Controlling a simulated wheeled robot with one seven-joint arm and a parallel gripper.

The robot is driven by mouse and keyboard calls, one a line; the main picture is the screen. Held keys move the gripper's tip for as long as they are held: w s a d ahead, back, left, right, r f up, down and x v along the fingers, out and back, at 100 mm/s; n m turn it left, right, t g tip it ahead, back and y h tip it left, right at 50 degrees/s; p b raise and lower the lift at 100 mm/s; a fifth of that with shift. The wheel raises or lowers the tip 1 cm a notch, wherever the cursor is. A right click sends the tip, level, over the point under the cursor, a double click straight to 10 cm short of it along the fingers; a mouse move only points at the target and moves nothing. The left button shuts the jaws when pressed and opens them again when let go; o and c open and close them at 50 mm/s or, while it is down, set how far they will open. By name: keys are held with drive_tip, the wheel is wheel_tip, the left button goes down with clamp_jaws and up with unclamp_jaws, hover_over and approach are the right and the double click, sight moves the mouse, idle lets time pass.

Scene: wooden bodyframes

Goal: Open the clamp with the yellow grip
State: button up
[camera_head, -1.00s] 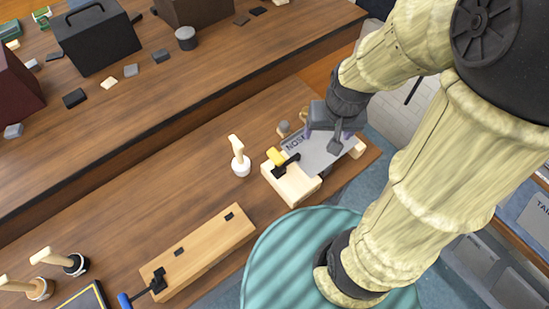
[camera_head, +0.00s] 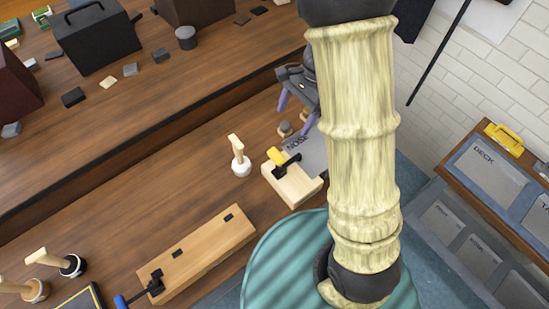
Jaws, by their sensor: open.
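The clamp with the yellow grip (camera_head: 277,156) is mounted on a pale wooden block (camera_head: 294,187) at the right part of the bench. Its black lever (camera_head: 287,167) runs from the yellow grip across the block's top. A grey plate marked "NOSE" (camera_head: 312,152) lies beside the clamp, partly hidden by my arm. My gripper (camera_head: 296,108) is above the bench, beyond and slightly right of the yellow grip, apart from it. Its two purple-tipped fingers are spread, with nothing visible between them.
A white-based wooden-handled tool (camera_head: 240,165) stands just left of the clamp. A long wooden block (camera_head: 205,252) with a blue-gripped clamp (camera_head: 122,301) lies nearer the front. A raised shelf edge (camera_head: 200,118) runs behind. The bench's middle left is clear.

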sight(277, 153)
drive_tip(key=p+x, duration=0.1)
drive_tip(key=x, duration=1.6)
drive_tip(key=shift+f, duration=0.2)
drive_tip(key=c, duration=1.4)
drive_tip(key=shift+w, duration=0.1)
